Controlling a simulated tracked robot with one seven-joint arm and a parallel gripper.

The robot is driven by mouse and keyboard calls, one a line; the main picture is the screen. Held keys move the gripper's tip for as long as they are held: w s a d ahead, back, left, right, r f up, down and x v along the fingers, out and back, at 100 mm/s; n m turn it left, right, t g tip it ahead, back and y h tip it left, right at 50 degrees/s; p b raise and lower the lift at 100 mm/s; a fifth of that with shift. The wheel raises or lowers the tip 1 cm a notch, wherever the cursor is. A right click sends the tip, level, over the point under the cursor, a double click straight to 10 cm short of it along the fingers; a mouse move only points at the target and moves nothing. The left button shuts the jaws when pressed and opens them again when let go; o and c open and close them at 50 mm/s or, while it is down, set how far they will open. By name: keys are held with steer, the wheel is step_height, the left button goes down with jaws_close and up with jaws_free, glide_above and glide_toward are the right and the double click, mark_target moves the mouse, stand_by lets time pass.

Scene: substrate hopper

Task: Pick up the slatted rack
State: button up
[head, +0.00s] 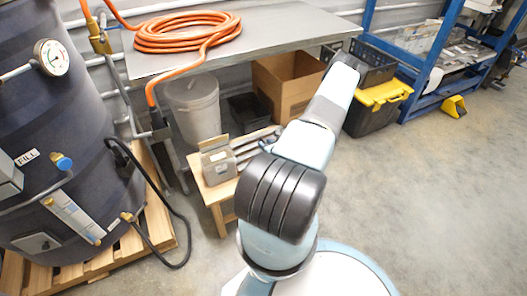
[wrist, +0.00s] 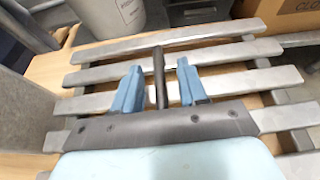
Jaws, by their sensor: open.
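The slatted rack (head: 250,150) is grey, with several parallel slats, and lies on a low wooden bench (head: 217,192). In the head view my arm hides part of it. In the wrist view the rack (wrist: 100,75) fills most of the picture, its slats running left to right. My gripper (wrist: 159,66) is open, with its two blue fingers pointing at the rack. A thin dark bar stands between the fingers, with a gap on both sides. I cannot tell how far the fingertips are above the slats.
A grey box (head: 217,163) sits on the bench left of the rack. A grey bin (head: 194,108) and a cardboard box (head: 284,80) stand behind, under a metal table (head: 270,45). A dark tank (head: 50,130) is at left. Open floor (head: 430,200) lies to the right.

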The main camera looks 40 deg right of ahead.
steer(key=shift+w+d+f, duration=0.1)
steer(key=shift+w+f, duration=0.15)
steer(key=shift+w, duration=0.45)
jaws_close()
stand_by(1.0)
